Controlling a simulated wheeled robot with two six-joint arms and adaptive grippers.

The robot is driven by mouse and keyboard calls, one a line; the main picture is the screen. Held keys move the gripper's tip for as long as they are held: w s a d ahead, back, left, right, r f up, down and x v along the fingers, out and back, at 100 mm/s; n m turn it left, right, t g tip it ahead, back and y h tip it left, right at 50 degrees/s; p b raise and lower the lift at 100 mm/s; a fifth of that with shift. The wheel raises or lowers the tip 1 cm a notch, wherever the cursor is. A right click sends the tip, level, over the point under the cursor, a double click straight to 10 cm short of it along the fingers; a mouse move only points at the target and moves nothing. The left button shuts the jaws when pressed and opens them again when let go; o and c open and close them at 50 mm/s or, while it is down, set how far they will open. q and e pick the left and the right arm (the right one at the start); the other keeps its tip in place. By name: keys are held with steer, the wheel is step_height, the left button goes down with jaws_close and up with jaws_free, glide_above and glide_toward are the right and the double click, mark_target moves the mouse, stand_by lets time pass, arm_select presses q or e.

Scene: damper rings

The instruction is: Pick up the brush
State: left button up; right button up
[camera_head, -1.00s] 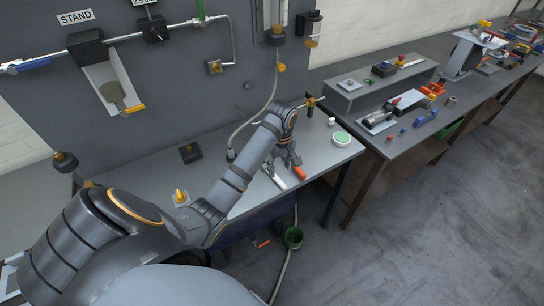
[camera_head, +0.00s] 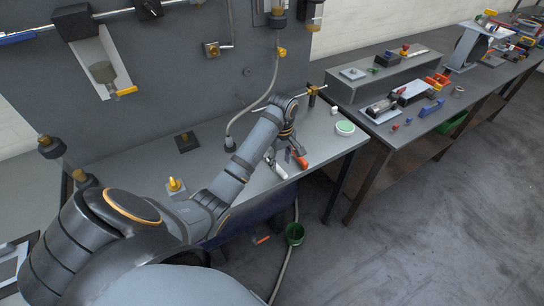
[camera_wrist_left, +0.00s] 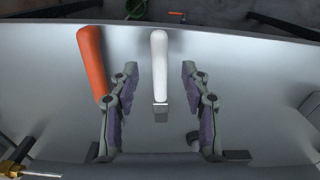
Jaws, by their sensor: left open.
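A white-handled tool (camera_wrist_left: 159,55) with a short metal end lies on the grey bench; it seems to be the brush, though bristles cannot be made out. It also shows in the head view (camera_head: 279,172). An orange-handled tool (camera_wrist_left: 92,60) lies to its left in the wrist view, and in the head view (camera_head: 301,163) it is to the right. My left gripper (camera_wrist_left: 160,88) is open, its two fingers on either side of the white-handled tool in the wrist view. It also shows in the head view (camera_head: 288,156). Contact cannot be told. My right gripper is out of view.
A green-topped round tin (camera_head: 345,128) and a small white block (camera_head: 333,111) are at the bench's right end. A hose (camera_head: 255,105) hangs behind my arm. A green bucket (camera_head: 294,234) stands below the front edge. A second bench (camera_head: 440,118) holds several tools.

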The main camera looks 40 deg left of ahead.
mark_target(280, 169)
arm_select(q)
step_height(280, 169, down, 4)
steer(key=shift+r+b, duration=0.2)
steer(key=shift+b, duration=0.55)
steer(key=shift+f, duration=0.3)
steer(key=shift+r, duration=0.1)
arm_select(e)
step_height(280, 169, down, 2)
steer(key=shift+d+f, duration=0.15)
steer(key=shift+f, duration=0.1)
arm_select(q)
steer(key=shift+c, duration=1.2)
jaws_close()
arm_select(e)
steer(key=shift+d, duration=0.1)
arm_select(q)
steer(key=shift+r, duration=0.1)
